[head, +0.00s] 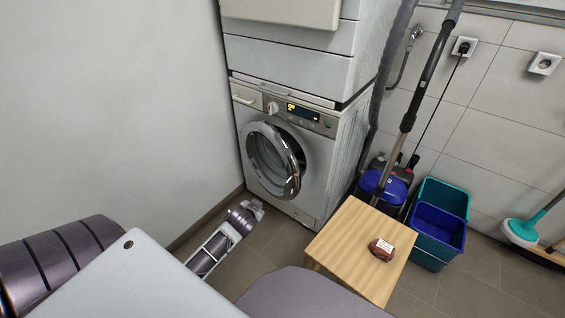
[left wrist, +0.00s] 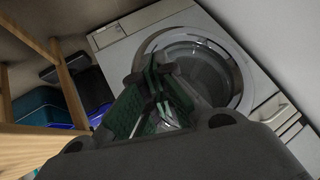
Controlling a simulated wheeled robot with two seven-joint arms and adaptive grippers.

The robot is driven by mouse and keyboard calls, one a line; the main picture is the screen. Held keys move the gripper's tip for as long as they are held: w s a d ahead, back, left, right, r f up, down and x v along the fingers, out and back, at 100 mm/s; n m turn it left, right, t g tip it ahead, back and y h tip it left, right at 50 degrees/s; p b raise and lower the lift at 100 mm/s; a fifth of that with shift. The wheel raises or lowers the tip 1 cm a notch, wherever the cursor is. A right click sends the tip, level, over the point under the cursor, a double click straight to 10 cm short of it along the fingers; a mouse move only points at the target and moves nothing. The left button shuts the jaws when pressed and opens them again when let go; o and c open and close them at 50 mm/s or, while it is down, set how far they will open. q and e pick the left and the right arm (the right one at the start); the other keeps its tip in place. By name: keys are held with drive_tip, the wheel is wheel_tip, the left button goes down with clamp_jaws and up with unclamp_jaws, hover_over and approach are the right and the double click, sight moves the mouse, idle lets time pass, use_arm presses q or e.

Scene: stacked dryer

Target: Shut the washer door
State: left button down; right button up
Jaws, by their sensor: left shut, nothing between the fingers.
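The white washer (head: 318,165) stands against the wall, below a second white machine. Its round door (head: 290,182), with a chrome rim and dark glass, seems a little ajar, with the rim standing out from the front. The door also shows in the left wrist view (left wrist: 236,72), partly hidden by my gripper. My left gripper (head: 252,207) is low, in front of the washer and below the door, apart from it in the head view. In the left wrist view its green-padded fingers (left wrist: 152,72) are shut and empty, pointing towards the door. My right gripper is not in view.
A wooden stool (head: 345,240) with a small brown object (head: 381,249) on it stands to the right of my left arm. Behind it are a blue vacuum cleaner (head: 385,186) and blue and teal bins (head: 437,238). A wall (head: 120,110) closes the left side.

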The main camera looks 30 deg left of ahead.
use_arm(q)
drive_tip(key=w+a+r+t+p, duration=0.1)
drive_tip(key=w+a+r+t, duration=0.3)
drive_tip(key=a, duration=0.2)
drive_tip(key=w+a+r+t, duration=0.3)
drive_tip(key=w+a+t, duration=0.1)
drive_tip(key=w+a, duration=0.15)
drive_tip(key=s+d+m+h, duration=0.2)
drive_tip(key=d+h, duration=0.3)
drive_tip(key=h, duration=0.4)
drive_tip(key=shift+s+d+m+t, duration=0.3)
drive_tip(key=shift+s+m+t, duration=0.1)
drive_tip(key=shift+m, duration=0.2)
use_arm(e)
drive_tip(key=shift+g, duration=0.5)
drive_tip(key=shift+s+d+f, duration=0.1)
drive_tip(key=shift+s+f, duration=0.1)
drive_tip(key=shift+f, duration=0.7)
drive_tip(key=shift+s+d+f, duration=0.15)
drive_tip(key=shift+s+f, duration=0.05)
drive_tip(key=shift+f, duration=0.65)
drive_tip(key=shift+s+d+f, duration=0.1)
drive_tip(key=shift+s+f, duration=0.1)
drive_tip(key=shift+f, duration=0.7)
use_arm(q)
drive_tip(key=shift+f, duration=0.1)
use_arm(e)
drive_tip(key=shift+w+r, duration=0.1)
use_arm(q)
drive_tip(key=shift+w, duration=0.2)
